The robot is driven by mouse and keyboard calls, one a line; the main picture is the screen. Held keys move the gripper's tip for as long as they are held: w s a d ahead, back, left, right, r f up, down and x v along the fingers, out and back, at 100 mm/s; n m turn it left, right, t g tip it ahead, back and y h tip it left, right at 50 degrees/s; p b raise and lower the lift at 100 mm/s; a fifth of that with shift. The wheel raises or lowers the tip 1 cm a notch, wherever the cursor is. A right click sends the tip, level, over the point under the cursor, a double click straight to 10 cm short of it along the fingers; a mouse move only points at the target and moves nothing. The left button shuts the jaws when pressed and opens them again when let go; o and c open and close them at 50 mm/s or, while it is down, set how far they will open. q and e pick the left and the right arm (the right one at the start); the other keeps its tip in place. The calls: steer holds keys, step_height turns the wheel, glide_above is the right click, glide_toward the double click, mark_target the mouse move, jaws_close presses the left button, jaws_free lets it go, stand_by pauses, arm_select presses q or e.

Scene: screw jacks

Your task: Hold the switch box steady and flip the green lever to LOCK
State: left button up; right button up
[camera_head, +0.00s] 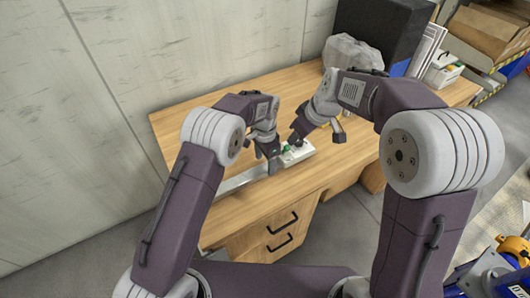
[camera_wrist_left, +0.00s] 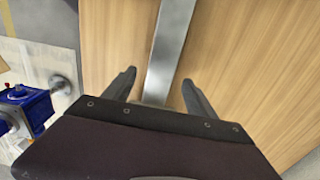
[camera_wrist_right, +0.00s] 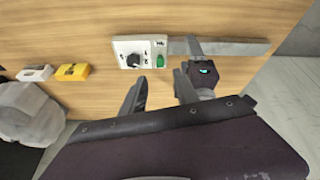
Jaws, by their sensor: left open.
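The white switch box (camera_head: 299,154) lies on the wooden desk, partly hidden by my grippers in the head view. In the right wrist view, the box (camera_wrist_right: 129,46) shows a black dial (camera_wrist_right: 133,61) and the small green lever (camera_wrist_right: 160,61) near its right side. A flat grey metal strip (camera_wrist_right: 232,48) runs away from the box's side. My left gripper (camera_head: 271,164) is open beside the box, with the strip (camera_wrist_left: 172,45) between its fingers (camera_wrist_left: 157,84) in the left wrist view. My right gripper (camera_wrist_right: 157,86) is open and empty, its fingers by the box's near edge.
The desk (camera_head: 345,160) has bare wood to the right of the box. A yellow block (camera_wrist_right: 72,72) and a white block (camera_wrist_right: 35,73) lie left of the box in the right wrist view. A crumpled grey bag (camera_head: 352,53) and a dark case (camera_head: 385,28) stand at the back.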

mark_target(265, 167)
arm_select(q)
steer(key=shift+f, duration=1.7)
jaws_close()
arm_select(e)
steer(key=shift+s+m, duration=0.1)
steer(key=shift+m, duration=0.2)
steer(key=c, duration=0.7)
steer(key=shift+s+f+m, duration=0.15)
steer(key=shift+s+m, duration=0.15)
steer(key=shift+m, duration=0.7)
jaws_close()
arm_select(q)
steer(key=shift+r, duration=0.1)
arm_select(e)
steer(key=s+d+f+m+t, duration=0.1)
steer(key=s+d+m, duration=0.1)
steer(key=m, duration=1.6)
steer(key=s+d+f+m+t+y, duration=0.1)
steer(key=s+d+f+m, duration=0.1)
steer(key=m, duration=1.6)
steer(key=s+d, duration=0.1)
steer(key=s, duration=0.1)
steer(key=shift+s+y, duration=0.3)
steer(key=shift+s, duration=0.05)
